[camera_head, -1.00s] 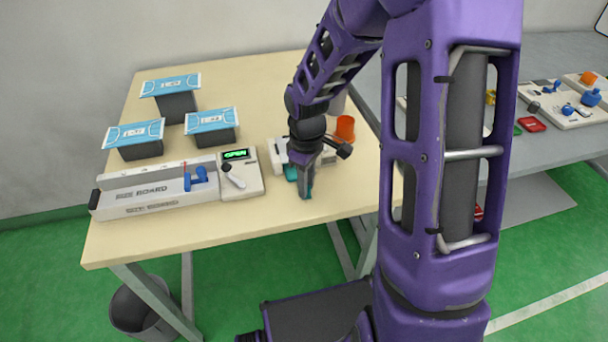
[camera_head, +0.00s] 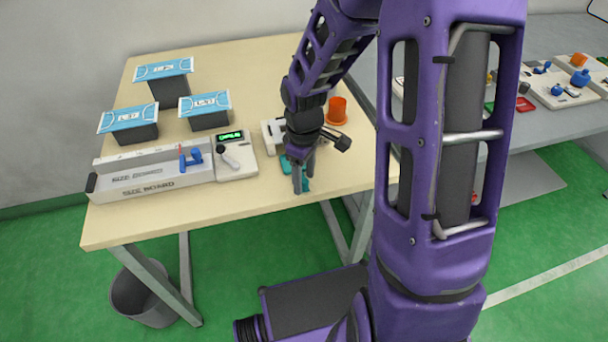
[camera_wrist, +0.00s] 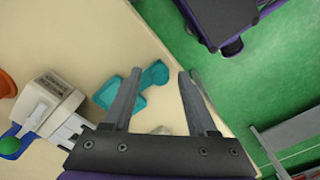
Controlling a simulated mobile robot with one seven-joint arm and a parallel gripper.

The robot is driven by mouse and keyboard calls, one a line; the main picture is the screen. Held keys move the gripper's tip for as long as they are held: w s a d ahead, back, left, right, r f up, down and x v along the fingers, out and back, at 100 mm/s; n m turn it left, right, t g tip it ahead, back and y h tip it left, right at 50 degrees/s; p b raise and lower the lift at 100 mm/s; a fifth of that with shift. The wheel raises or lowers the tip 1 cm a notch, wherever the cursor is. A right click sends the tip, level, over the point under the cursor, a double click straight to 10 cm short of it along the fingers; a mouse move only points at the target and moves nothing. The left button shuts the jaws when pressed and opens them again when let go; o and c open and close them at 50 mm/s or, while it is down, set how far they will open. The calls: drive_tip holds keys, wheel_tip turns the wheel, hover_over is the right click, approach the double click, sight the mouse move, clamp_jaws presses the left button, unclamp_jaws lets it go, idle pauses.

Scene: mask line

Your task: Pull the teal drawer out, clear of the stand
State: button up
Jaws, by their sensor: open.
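The teal drawer (camera_wrist: 106,94) lies on the tabletop in the wrist view, with its rounded end (camera_wrist: 155,73) toward the table's front edge. It also shows partly behind my fingers in the head view (camera_head: 286,165). The white stand (camera_wrist: 58,98) is to its left in the wrist view, and a strip of bare table seems to show between them. My gripper (camera_wrist: 160,72) is open, its fingers spread around the drawer's rounded end. The left finger hides the drawer's middle. Whether the fingers touch it, I cannot tell. In the head view my gripper (camera_head: 303,184) is low over the table.
A white size board (camera_head: 150,187) and a unit with a lit green display (camera_head: 232,150) stand left of my gripper. Several blue-topped dark boxes (camera_head: 208,110) are behind them. An orange cup (camera_head: 337,110) is near the stand. The table's front edge is close.

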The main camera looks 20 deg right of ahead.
wheel_tip(320, 180, up, 17)
drive_tip(key=p, duration=0.3)
drive_tip(key=shift+r, duration=0.2)
drive_tip(key=shift+d, duration=0.1)
idle(0.3)
